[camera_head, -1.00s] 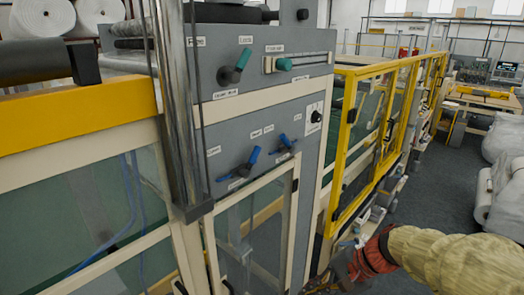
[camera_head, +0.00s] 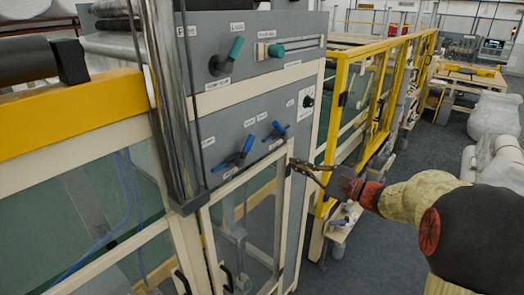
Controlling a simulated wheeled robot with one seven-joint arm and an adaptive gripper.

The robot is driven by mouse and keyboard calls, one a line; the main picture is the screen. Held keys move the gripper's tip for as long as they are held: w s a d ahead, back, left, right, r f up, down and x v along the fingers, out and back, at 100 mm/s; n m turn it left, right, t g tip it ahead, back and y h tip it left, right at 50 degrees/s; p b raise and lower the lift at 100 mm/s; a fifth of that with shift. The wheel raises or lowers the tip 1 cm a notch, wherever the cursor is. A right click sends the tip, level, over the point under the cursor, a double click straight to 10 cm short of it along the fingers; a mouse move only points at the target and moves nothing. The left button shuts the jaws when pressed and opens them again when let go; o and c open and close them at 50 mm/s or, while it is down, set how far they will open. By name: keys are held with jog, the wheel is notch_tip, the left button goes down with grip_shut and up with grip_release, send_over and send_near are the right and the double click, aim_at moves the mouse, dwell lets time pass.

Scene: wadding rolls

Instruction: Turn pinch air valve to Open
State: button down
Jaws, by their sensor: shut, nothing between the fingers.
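A grey control panel (camera_head: 270,105) carries the valves. Two blue levers sit on its lower part: the left blue lever (camera_head: 245,146) and the right blue lever (camera_head: 279,128), both slanted. Small white labels surround them, too small to read, so I cannot tell which is the pinch air valve. A green-tipped lever (camera_head: 234,50) and a green slider handle (camera_head: 276,50) are on the upper part. My gripper (camera_head: 294,168) is shut and empty, pointing left. In the picture its tips are below and right of the right blue lever, apart from it, near the clear door's upper right corner.
A black knob (camera_head: 308,101) is at the panel's right edge. A cream-framed clear door (camera_head: 248,215) stands below the levers. A vertical metal post (camera_head: 172,110) stands left of the panel. A yellow guard frame (camera_head: 378,110) runs back on the right. Grey floor (camera_head: 445,145) is open farther right.

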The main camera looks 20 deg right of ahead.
jog(key=shift+a, duration=0.1)
jog(key=w+a+r+p, duration=0.2)
jog(key=w+a, duration=0.4)
jog(key=a, duration=0.3)
jog(key=shift+w+r+p, duration=0.35)
jog(key=shift+w+p, duration=0.05)
jog(key=shift+p, duration=0.3)
jog(key=shift+s, duration=0.1)
